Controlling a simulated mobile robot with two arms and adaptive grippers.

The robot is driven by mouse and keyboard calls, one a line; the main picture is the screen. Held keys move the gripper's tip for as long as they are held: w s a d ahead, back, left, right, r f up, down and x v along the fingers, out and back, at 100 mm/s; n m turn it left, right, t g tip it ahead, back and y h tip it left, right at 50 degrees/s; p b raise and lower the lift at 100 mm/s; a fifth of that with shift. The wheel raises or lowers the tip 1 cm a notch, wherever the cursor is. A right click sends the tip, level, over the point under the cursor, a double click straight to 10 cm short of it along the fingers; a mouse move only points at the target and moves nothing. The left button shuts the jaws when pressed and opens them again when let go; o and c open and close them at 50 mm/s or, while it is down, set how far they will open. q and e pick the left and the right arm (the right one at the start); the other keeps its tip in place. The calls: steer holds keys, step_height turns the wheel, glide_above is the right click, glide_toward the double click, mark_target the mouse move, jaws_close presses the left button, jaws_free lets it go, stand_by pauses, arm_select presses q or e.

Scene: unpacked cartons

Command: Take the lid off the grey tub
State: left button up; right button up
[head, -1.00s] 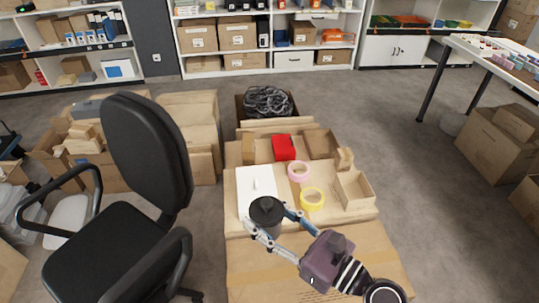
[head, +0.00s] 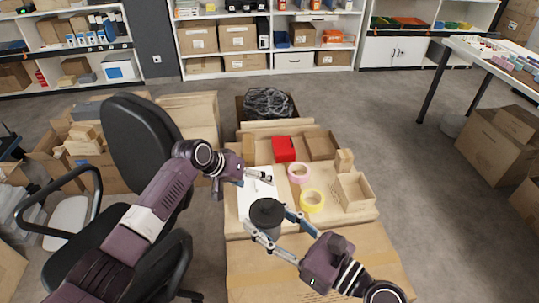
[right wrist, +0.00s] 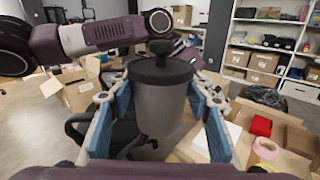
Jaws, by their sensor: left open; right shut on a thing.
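The grey tub (head: 269,231) is upright between the fingers of my right gripper (head: 267,228), which is shut on its body. In the right wrist view the tub (right wrist: 160,108) appears raised above the cartons. Its round black lid (head: 267,211) with a small knob is on top, and the lid also shows in the right wrist view (right wrist: 160,70). My left gripper (head: 246,183) is open and empty, up and left of the lid in the head view, apart from it. In the right wrist view my left arm crosses behind the lid, which partly hides that gripper.
A black office chair (head: 135,150) stands close at left.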

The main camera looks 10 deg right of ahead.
arm_select(q)
steer(key=s+d+r+m+g, duration=0.1)
steer(key=d+r, duration=0.2)
steer(key=r, duration=0.4)
steer(key=s+d+r+m, duration=0.1)
steer(key=s+d+r, duration=0.15)
steer(key=r, duration=0.45)
step_height(320, 180, up, 16)
steer(key=m+g+y, duration=0.3)
steer(key=m+y, duration=0.1)
steer(key=y, duration=0.3)
glide_above(269, 204)
step_height(269, 204, down, 10)
steer(key=shift+f, duration=0.25)
steer(key=shift+d, duration=0.1)
steer(key=c, duration=1.4)
steer(key=shift+r, duration=0.15)
